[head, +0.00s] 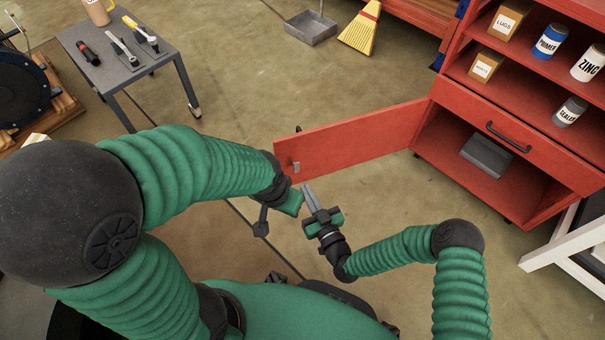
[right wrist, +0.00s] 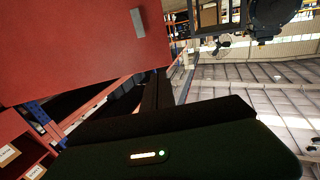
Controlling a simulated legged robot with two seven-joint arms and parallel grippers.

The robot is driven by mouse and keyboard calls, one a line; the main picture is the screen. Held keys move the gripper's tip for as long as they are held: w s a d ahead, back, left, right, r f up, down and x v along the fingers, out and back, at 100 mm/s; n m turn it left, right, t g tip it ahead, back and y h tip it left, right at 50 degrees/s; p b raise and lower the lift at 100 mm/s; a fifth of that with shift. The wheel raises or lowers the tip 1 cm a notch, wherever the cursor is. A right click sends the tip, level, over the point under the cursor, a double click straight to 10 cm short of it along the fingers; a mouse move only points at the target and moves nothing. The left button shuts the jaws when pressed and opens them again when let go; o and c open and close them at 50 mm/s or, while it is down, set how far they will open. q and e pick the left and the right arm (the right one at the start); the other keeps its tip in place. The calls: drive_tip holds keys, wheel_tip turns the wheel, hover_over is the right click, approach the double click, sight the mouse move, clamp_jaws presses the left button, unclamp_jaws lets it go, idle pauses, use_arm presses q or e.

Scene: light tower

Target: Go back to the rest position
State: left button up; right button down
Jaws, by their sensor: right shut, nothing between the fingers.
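My right gripper (head: 308,190) is shut and empty in the head view. Its grey fingers point up and left, close below the free end of the open red cabinet door (head: 350,140). The door also fills the upper left of the right wrist view (right wrist: 80,50), with a grey plate on it. My left arm comes in from the left, and its gripper (head: 285,205) is just left of the right one. The left fingers are not clear, so their opening cannot be told. Whether either gripper touches the door is unclear.
The red cabinet (head: 510,204) at right has an open lower compartment holding a grey box (head: 486,156); cans and small boxes stand on its shelves. A tool table (head: 110,72) is at upper left. A broom (head: 360,30) and dustpan (head: 311,28) are at the back. Middle floor is clear.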

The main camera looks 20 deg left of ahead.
drive_tip(key=w+d+r+m+g+h+p, duration=0.1)
drive_tip(key=d+r+g+h+p, duration=0.3)
drive_tip(key=d, duration=0.9)
drive_tip(key=w+d+r+m+g+h+b, duration=0.15)
drive_tip(key=d+r+h, duration=0.45)
drive_tip(key=d, duration=0.8)
drive_tip(key=s+d+r+m+g+h+p, duration=0.1)
drive_tip(key=s+d+r+m+g+h, duration=0.1)
drive_tip(key=s+d+r+m, duration=0.45)
drive_tip(key=s+d+r+m+g+h+p, duration=0.1)
drive_tip(key=s+d+r+g+h, duration=0.15)
drive_tip(key=s+d, duration=0.5)
wheel_tip(320, 180, up, 38)
drive_tip(key=a+p, duration=0.2)
drive_tip(key=p, duration=3.5)
drive_tip(key=shift+s+f+t+y+p, duration=0.15)
drive_tip(key=shift+s+t+y+p, duration=0.2)
drive_tip(key=shift+s+t+y, duration=0.1)
